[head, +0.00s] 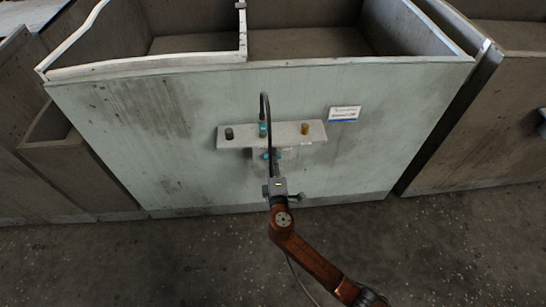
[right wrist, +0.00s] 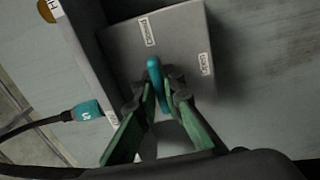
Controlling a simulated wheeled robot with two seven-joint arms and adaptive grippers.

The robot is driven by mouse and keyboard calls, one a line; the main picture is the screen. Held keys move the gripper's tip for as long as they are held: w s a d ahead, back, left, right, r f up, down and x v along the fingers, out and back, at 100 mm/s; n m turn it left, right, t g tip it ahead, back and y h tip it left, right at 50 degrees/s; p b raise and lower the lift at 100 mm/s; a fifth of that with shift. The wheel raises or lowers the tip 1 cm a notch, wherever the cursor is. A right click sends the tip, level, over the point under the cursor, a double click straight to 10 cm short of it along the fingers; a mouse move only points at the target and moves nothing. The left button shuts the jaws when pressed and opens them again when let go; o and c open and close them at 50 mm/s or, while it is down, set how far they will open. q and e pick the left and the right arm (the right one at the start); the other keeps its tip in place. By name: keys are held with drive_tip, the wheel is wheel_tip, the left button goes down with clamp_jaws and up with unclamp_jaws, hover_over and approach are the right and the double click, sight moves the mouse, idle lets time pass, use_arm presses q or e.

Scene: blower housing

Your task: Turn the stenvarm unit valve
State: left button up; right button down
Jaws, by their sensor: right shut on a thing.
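The valve is a teal handle (right wrist: 154,68) on a grey box (right wrist: 185,35) in the right wrist view. Two small white labels sit on the box face, one at the upper left of the handle and one to its right; their text is too small to read surely. My right gripper (right wrist: 160,92) has its green-padded fingers on both sides of the handle and is shut on it. In the head view my right gripper (head: 272,166) reaches up to the box under the metal shelf and covers part of the handle. My left gripper is not in view.
The shelf (head: 285,134) on the pale green panel (head: 180,120) carries a black fitting (head: 229,133), a teal plug (head: 263,130) with a black cable (head: 263,101), and an amber fitting (head: 305,128). The teal plug (right wrist: 86,111) lies left of the gripper in the wrist view. A white label (head: 344,114) is at right.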

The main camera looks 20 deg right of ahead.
drive_tip(key=shift+f, duration=0.15)
drive_tip(key=c, duration=2)
unclamp_jaws()
drive_tip(key=v, duration=1.2)
drive_tip(key=shift+s, duration=0.1)
